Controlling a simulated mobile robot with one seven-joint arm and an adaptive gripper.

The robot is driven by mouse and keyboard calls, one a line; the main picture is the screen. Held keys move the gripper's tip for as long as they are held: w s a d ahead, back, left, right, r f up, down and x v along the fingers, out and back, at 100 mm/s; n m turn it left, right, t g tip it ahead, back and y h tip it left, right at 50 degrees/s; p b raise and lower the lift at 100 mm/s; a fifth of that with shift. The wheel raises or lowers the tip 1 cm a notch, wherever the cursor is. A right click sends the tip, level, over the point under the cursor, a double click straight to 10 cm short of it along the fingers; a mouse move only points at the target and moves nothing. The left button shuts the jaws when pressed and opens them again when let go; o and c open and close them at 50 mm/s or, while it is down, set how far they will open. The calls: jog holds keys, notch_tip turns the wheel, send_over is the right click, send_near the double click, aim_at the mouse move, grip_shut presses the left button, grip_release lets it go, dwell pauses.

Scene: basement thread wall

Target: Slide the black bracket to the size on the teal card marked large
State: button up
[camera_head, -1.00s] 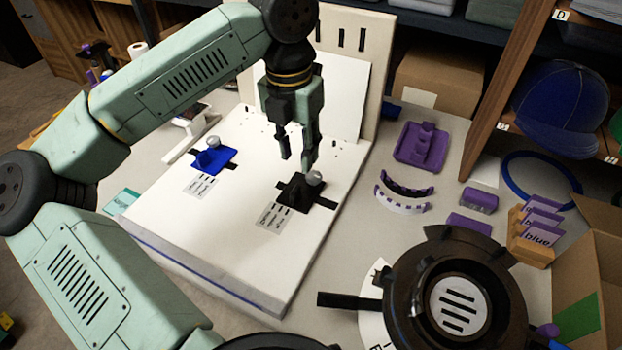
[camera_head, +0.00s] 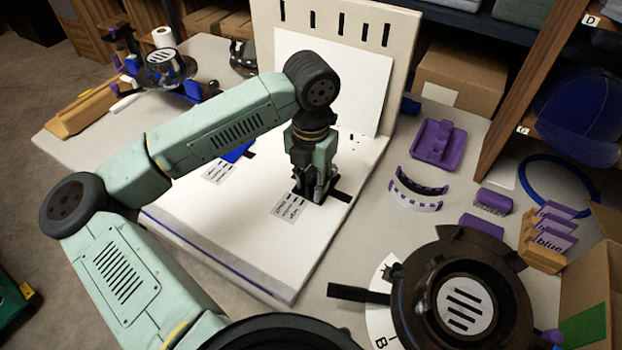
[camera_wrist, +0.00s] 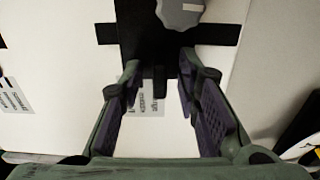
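The black bracket (camera_head: 301,193) sits on the white board (camera_head: 240,225), mostly hidden by my gripper in the head view. In the wrist view the bracket (camera_wrist: 147,35) lies on a black cross-shaped track, with a grey knob (camera_wrist: 180,12) at the top. My gripper (camera_head: 316,190) points down over the bracket. In the wrist view my gripper (camera_wrist: 160,72) is open, its fingers on either side of a narrow black tab of the bracket, with gaps visible. A small printed size label (camera_head: 290,207) lies beside the bracket. The teal card is not visible now.
A blue bracket (camera_head: 239,152) with its own label (camera_head: 218,172) is partly behind my arm. A white upright panel (camera_head: 335,80) stands behind. Purple parts (camera_head: 437,143), a curved white piece (camera_head: 415,197) and a dark round device (camera_head: 455,295) lie to the right.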

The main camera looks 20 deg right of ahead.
grip_shut()
dwell(0.3)
dwell(0.6)
